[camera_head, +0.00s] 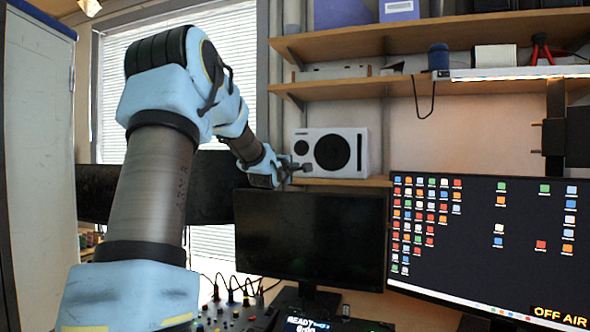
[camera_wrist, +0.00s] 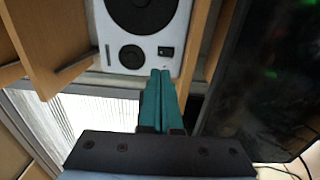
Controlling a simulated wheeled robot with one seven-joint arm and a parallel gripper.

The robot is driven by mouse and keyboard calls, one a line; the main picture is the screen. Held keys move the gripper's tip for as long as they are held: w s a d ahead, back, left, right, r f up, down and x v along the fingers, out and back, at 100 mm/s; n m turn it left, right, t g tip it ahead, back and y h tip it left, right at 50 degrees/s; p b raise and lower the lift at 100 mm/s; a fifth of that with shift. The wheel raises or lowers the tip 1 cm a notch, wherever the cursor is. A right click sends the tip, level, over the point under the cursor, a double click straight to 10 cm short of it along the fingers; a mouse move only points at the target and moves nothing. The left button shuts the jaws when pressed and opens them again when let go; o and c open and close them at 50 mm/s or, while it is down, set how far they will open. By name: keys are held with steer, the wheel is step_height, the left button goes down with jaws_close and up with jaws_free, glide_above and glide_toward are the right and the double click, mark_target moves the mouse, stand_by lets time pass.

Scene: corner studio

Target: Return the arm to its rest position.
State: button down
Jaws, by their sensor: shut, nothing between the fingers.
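My arm rises from the lower left of the head view, bends at the top and reaches out toward the shelves. My gripper (camera_head: 298,168) appears small there, in front of the lower left part of a white speaker (camera_head: 345,150). In the wrist view my gripper (camera_wrist: 161,72) shows two teal fingers pressed together with nothing between them. Their tips overlap the lower edge of the speaker (camera_wrist: 178,40) in the picture. I cannot tell whether they touch it.
A dark monitor (camera_head: 310,240) stands just below my gripper. A lit screen with icons (camera_head: 490,245) is at the right. Wooden shelves (camera_head: 430,36) hang above. A mixer with cables (camera_head: 235,315) sits on the desk. A window with blinds (camera_head: 235,50) is behind my arm.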

steer(key=s+a+f+m+g+y, duration=0.2)
steer(key=s+a+f+m+g, duration=0.15)
steer(key=s+f, duration=0.45)
steer(key=s+a+f+m+g+y, duration=0.2)
steer(key=s+f+m+g, duration=0.3)
steer(key=f, duration=0.6)
steer(key=s+a+f+m+g+y, duration=0.1)
steer(key=s+f, duration=0.3)
steer(key=s, duration=0.5)
steer(key=s+a+f+m+g, duration=0.3)
steer(key=s+a+f, duration=0.1)
steer(key=s, duration=0.6)
steer(key=s+a+f+m+g+y, duration=0.1)
steer(key=s+a+f+m+g, duration=0.1)
steer(key=s, duration=0.7)
step_height(320, 180, down, 2)
steer(key=shift+s+a+f+g+y, duration=0.1)
steer(key=shift+s+a+g+y, duration=0.25)
steer(key=shift+s+a, duration=0.1)
